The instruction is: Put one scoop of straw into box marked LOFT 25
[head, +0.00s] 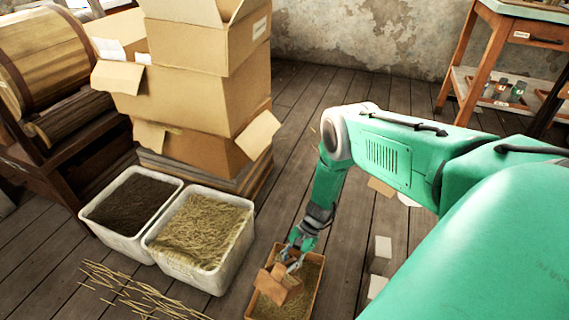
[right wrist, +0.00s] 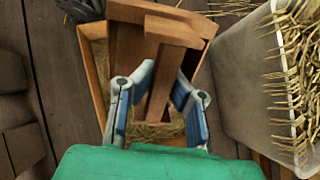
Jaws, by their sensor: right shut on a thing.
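My right gripper (head: 292,262) is shut on the handle of a brown wooden scoop (head: 280,288). It holds the scoop over a narrow wooden box (head: 318,287) with straw in it on the floor. In the right wrist view the scoop (right wrist: 170,75) shows between the fingers (right wrist: 160,108), with the box (right wrist: 97,85) below and around it. I cannot see whether straw is in the scoop. A white tub (head: 190,274) of straw (head: 203,232) stands left of the box. No LOFT 25 marking is readable. My left gripper is not in view.
A white tub of dark soil (head: 130,203) stands beside the straw tub. Stacked cardboard cartons (head: 200,100) rise behind them, next to a wooden barrel (head: 40,60). Loose straw stalks (head: 130,290) lie in front. White blocks (head: 382,247) lie right of the box.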

